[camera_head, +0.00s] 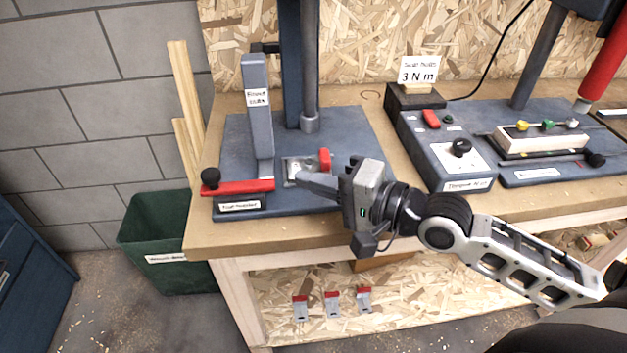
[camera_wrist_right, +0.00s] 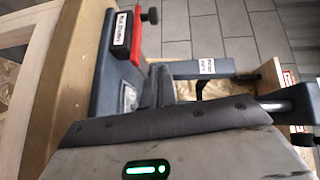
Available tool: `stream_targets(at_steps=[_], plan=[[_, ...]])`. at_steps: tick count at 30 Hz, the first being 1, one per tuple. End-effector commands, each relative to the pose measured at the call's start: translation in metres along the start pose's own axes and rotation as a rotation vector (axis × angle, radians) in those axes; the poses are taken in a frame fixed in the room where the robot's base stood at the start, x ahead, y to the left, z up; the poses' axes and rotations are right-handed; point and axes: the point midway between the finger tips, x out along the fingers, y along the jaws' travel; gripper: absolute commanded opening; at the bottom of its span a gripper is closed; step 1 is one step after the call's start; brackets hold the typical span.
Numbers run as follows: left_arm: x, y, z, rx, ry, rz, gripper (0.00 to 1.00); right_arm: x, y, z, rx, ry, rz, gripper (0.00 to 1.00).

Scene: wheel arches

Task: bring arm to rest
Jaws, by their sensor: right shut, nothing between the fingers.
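My right arm comes in from the right in the head view. My right gripper (camera_head: 306,178) is shut and empty, its fingertips pointing left. They are over the blue press base (camera_head: 350,130), close to a small metal fixture (camera_head: 292,168) with a red part (camera_head: 325,158). I cannot tell whether they touch it. In the right wrist view the shut fingers (camera_wrist_right: 158,84) show beside the grey labelled upright (camera_wrist_right: 205,68) of the press. My left gripper is not in view.
A red bar with a black knob (camera_head: 238,187) lies at the press's front. A control box (camera_head: 445,150) and second station (camera_head: 560,140) stand to the right. A green bin (camera_head: 165,235) is on the floor left of the workbench. Several red-and-grey parts hang below.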

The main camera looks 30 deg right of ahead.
Motion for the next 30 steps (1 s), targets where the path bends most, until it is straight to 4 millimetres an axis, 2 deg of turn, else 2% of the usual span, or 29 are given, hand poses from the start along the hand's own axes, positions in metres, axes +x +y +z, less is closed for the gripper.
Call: stream_targets(at_steps=[11,14,17,19,21,24,30], plan=[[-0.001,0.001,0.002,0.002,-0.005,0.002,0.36,0.0,0.0,0.0,-0.001,0.0,0.0,0.0],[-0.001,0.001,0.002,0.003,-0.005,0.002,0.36,0.0,0.006,0.004,-0.034,-0.002,0.026,0.0],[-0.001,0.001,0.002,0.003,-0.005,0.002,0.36,-0.002,0.03,0.019,-0.164,-0.014,0.128,0.0],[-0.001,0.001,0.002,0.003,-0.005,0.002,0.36,-0.007,0.056,0.033,-0.318,-0.038,0.25,0.0],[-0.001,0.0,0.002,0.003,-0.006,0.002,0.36,-0.017,0.083,0.046,-0.483,-0.079,0.391,0.0],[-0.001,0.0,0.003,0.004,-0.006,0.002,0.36,-0.035,0.113,0.059,-0.666,-0.154,0.563,0.0],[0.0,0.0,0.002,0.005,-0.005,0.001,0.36,-0.069,0.148,0.076,-0.872,-0.316,0.806,0.0]])
